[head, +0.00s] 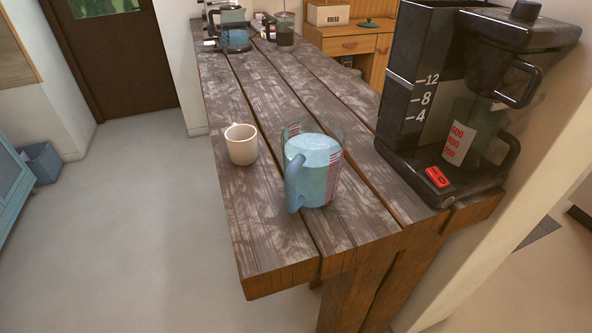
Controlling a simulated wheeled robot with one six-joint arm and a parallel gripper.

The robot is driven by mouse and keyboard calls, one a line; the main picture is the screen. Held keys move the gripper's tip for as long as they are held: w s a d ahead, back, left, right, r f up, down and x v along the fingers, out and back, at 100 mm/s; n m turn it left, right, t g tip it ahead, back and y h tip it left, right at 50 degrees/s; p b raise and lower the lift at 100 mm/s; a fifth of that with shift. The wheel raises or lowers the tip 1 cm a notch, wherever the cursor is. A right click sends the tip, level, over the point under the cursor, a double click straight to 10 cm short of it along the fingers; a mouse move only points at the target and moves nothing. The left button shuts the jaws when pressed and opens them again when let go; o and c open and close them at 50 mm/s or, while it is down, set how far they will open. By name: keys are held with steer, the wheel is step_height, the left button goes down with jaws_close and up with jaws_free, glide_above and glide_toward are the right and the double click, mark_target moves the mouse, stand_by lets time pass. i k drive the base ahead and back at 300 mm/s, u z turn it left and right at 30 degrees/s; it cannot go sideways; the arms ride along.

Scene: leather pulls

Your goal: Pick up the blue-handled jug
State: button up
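The blue-handled jug (314,171) stands upright on the dark plank table (268,230), near its front end. It is a clear measuring jug with red markings on its side and pale blue inside. Its blue handle (294,184) points toward the front left of the picture. A white mug (241,145) stands just behind and to the left of it, apart from it. My gripper is not in view.
A black coffee maker (430,160) with a carafe stands right of the jug, against the wall. Several items, including another coffee maker (234,30), stand at the table's far end. The planks in front of the jug are bare. Open floor (140,220) lies to the left.

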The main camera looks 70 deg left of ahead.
mark_target(313, 146)
steer(key=k, duration=1.15)
steer(key=u, duration=1.9)
steer(key=i, duration=0.45)
steer(key=z, duration=0.1)
